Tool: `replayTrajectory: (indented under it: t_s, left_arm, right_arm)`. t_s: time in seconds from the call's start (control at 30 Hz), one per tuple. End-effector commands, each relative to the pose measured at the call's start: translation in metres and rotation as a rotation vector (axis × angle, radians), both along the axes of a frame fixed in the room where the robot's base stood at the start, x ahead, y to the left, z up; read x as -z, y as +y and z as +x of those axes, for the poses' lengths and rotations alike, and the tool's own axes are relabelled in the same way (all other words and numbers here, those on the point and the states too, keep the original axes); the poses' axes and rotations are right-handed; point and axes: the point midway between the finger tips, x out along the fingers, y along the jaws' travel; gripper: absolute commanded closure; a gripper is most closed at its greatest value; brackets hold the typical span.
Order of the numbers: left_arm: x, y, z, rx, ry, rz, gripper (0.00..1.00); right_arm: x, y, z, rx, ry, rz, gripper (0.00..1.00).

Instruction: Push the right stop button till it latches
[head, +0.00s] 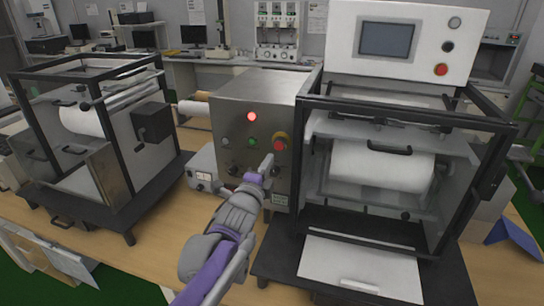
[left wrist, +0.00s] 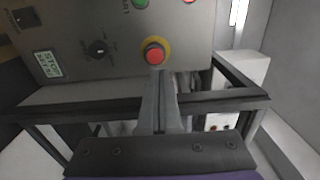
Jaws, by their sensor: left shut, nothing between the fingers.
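A red stop button (head: 280,145) with a yellow ring sits at the right of the steel control box's front. In the left wrist view this red button (left wrist: 154,55) is just beyond the fingertips. Another red button (head: 441,70) is on the white panel of the machine at the right. My left gripper (head: 267,162) is shut and empty, its tips just below and left of the box's button. In the left wrist view the shut fingers (left wrist: 156,78) point at the button and overlap its lower edge; I cannot tell whether they touch. My right gripper is not in view.
The steel control box (head: 230,103) has a lit red lamp (head: 252,117), a green button (head: 252,142) and a dark knob. Black-framed machines stand close on both sides. The wooden table (head: 150,255) is clear at the front left.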

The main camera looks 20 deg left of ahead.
Motion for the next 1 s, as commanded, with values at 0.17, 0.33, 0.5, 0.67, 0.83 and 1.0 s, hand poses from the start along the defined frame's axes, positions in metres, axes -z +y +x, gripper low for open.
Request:
replayTrajectory:
  t_s: [0.17, 0.33, 0.5, 0.67, 0.83, 1.0]
  left_arm:
    - [0.001, 0.001, -0.038, 0.000, 0.000, 0.001, 1.00]
    - [0.001, 0.002, -0.060, 0.000, 0.000, 0.001, 1.00]
    - [0.001, 0.003, -0.070, 0.000, 0.000, 0.001, 1.00]
    - [0.001, 0.003, -0.071, 0.000, 0.000, 0.000, 1.00]
    - [0.001, 0.003, -0.071, 0.000, 0.000, 0.000, 1.00]
    - [0.001, 0.003, -0.071, 0.000, 0.000, 0.000, 1.00]
  right_arm:
    - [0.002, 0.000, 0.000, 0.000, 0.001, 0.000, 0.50]
    - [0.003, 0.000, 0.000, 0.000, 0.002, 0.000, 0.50]
    - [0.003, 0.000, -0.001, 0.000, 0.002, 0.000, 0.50]
    - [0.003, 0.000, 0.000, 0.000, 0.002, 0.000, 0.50]
    - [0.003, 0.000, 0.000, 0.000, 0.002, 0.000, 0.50]
    - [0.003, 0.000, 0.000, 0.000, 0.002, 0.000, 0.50]
